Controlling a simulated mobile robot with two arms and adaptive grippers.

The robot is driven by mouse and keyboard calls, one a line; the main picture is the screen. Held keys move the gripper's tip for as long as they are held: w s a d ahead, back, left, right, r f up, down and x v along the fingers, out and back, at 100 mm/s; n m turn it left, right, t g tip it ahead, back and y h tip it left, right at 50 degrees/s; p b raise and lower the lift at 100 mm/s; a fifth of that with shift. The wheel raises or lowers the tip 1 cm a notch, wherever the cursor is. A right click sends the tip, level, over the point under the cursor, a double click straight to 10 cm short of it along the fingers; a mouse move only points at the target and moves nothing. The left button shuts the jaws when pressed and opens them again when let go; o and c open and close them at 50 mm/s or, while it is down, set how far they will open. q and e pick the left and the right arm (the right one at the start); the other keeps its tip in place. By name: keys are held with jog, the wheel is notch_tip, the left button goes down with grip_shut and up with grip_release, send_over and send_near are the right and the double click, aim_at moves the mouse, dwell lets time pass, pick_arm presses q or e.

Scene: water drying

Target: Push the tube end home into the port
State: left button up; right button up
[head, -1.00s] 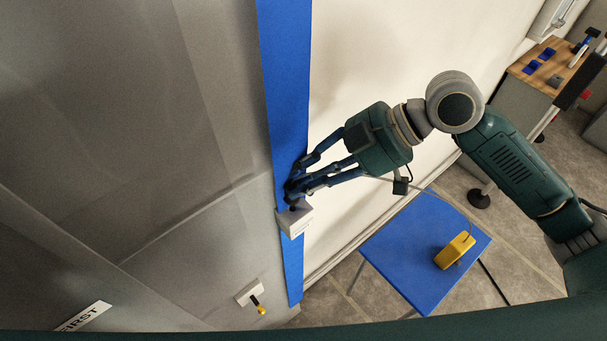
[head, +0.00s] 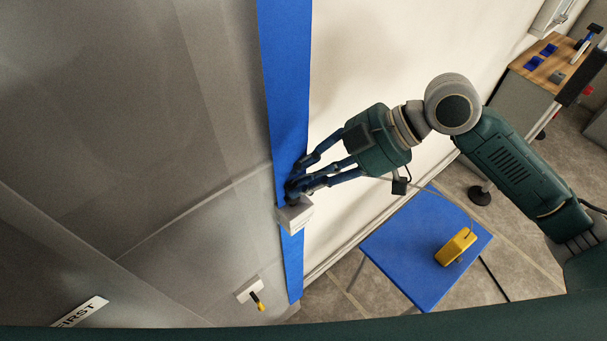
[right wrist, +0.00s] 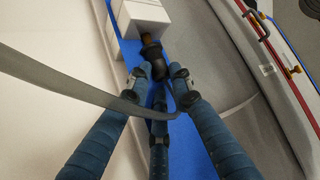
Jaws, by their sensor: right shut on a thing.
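My right gripper (head: 297,187) has blue fingers and is at the blue strip, just above a white box (head: 293,217). In the right wrist view its fingertips (right wrist: 159,78) close around a black tube end (right wrist: 152,54). How deep the end sits cannot be told. A grey tube (right wrist: 80,80) crosses in front of the fingers and bends back among them. My left gripper is not in view.
A blue strip (head: 284,90) runs down the wall edge beside a grey panel (head: 130,150). A small yellow-handled valve (head: 258,301) is lower on the panel. A blue table (head: 400,250) with a yellow device (head: 456,247) stands below my right arm.

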jog(key=shift+f+b, duration=0.5)
jog(key=shift+f, duration=0.6)
jog(key=o, duration=1)
jog(key=shift+d+r, duration=0.15)
jog(key=v, duration=1.1)
jog(key=shift+d+r, duration=0.2)
jog(key=shift+r, duration=0.05)
